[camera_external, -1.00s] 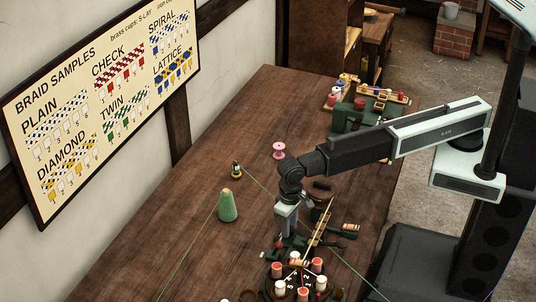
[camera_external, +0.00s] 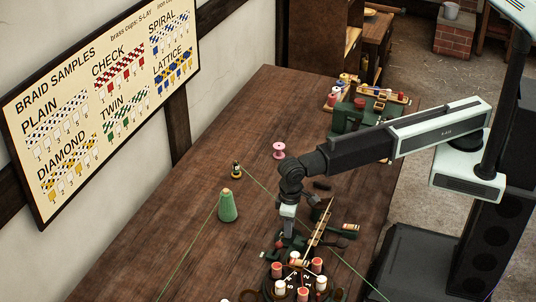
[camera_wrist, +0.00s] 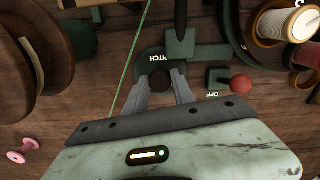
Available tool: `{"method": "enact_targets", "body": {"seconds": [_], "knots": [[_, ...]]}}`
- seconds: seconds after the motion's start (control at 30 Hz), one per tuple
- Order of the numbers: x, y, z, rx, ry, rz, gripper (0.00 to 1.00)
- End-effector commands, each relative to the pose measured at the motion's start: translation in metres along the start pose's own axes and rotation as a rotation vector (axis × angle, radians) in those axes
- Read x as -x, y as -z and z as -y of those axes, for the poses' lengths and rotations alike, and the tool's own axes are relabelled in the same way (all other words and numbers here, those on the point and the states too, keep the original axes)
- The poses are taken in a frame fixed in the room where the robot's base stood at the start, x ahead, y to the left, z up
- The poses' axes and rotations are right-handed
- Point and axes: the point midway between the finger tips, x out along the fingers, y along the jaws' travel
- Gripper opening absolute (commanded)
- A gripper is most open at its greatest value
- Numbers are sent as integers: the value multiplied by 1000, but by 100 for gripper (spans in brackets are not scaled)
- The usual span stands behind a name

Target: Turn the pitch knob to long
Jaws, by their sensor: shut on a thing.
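The pitch knob (camera_wrist: 160,80) is a dark round piece low between my fingers in the wrist view. It sits by a green plate with a partly hidden label ending in "ITCH" (camera_wrist: 177,54); no "long" mark is readable. My gripper (camera_wrist: 160,90) points down with one finger on each side of the knob, shut on it. In the external view my gripper (camera_external: 288,230) is down at the green braiding machine (camera_external: 285,250); the knob and fingertips are too small to make out there.
A red-balled lever (camera_wrist: 240,84) marked OFF stands right of the knob. Spools (camera_wrist: 280,22) crowd the upper right. A green thread (camera_wrist: 130,60) passes left of my fingers. A green cone (camera_external: 228,207) and a pink spool (camera_external: 279,150) stand on the bench.

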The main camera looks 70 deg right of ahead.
Motion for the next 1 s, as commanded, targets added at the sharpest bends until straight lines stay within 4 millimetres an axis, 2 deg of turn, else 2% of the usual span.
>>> {"method": "enact_targets", "body": {"seconds": [0.13,0.17,0.23,0.53,0.67,0.77,1.0], "knots": [[0,0,0,0,-1,1,0],[0,0,0,-1,-1,1,33],[0,0,0,-1,0,1,52],[0,0,0,-1,0,0,52],[8,0,0,-1,0,0,52],[21,0,0,-1,0,0,52],[66,0,0,-1,0,0,52]]}}
